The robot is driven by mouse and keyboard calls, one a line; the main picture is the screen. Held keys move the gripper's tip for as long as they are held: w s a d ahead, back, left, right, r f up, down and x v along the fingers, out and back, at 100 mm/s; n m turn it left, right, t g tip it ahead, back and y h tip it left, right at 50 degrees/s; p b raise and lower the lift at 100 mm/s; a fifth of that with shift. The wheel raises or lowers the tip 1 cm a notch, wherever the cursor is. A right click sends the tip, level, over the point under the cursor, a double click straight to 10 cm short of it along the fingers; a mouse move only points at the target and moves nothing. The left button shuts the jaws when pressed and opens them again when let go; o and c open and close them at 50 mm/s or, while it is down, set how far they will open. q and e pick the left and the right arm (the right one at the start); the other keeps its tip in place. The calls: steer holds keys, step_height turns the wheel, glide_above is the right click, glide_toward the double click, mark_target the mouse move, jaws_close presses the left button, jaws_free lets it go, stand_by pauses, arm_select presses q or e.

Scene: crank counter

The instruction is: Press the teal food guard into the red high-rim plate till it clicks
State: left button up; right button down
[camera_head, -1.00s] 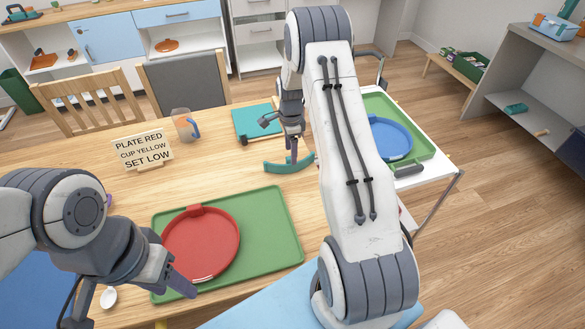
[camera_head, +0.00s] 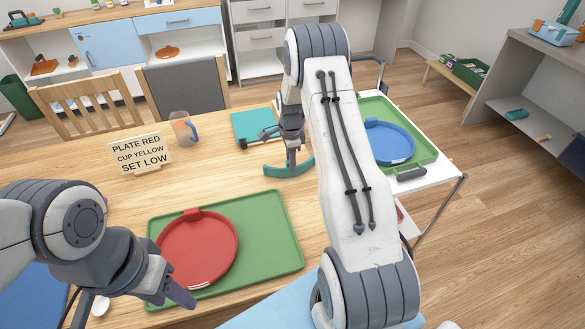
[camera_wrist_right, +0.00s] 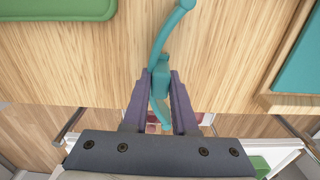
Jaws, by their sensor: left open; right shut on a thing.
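The teal food guard (camera_head: 275,171) is a curved strip at the middle of the wooden table, behind the tray's right end. My right gripper (camera_head: 291,163) is shut on it from above. In the right wrist view the guard (camera_wrist_right: 160,72) runs between the two fingers of the right gripper (camera_wrist_right: 159,78). I cannot tell whether it touches the table. The red high-rim plate (camera_head: 200,250) lies on the green tray (camera_head: 268,232), with a red tab at its back rim.
A sign (camera_head: 141,155) and a clear mug with a blue handle (camera_head: 183,130) stand at the back. A teal board (camera_head: 252,124) lies behind the guard. A blue plate (camera_head: 388,143) sits in a green tray on a side cart. Bare table lies left of the guard.

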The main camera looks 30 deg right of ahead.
steer(key=shift+r+p, duration=1.85)
steer(key=shift+r, duration=0.65)
